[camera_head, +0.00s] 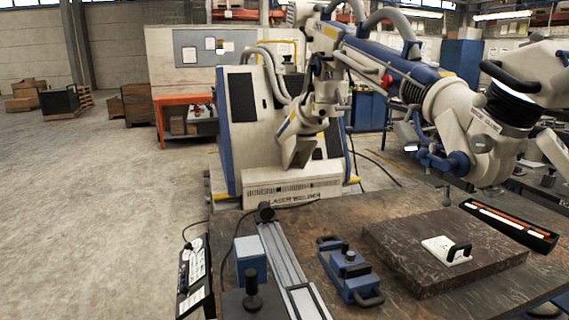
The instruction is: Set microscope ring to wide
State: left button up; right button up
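A large white and blue jointed arm (385,62) reaches from the laser machine in the middle to the right side of the head view. At its right end is a bulky white head (487,132) with a black ribbed ring (512,103) under its upper part. Lettering on the head is too small to read. A dark ribbed collar (412,90) sits farther back along the arm. I cannot tell which of these is the microscope ring, and no setting mark is readable. Neither of my grippers is in view.
A workbench (320,222) fills the lower right. On it are a dark stone slab (400,255) with a small white device (445,250), a blue clamp (350,272), a metal rail (285,265) and a black tray (508,226). The floor (90,220) at left is clear.

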aim_at(510, 108)
jog(key=l+z, duration=0.1)
jog(key=l, duration=0.4)
jog(key=i+l+z, duration=0.1)
jog(key=l, duration=0.35)
jog(key=i+l+z, duration=0.1)
jog(key=l, duration=0.35)
jog(key=i+l, duration=0.15)
jog(key=l, duration=0.35)
jog(key=i+l+z, duration=0.15)
jog(key=l, duration=0.3)
jog(key=k, duration=0.05)
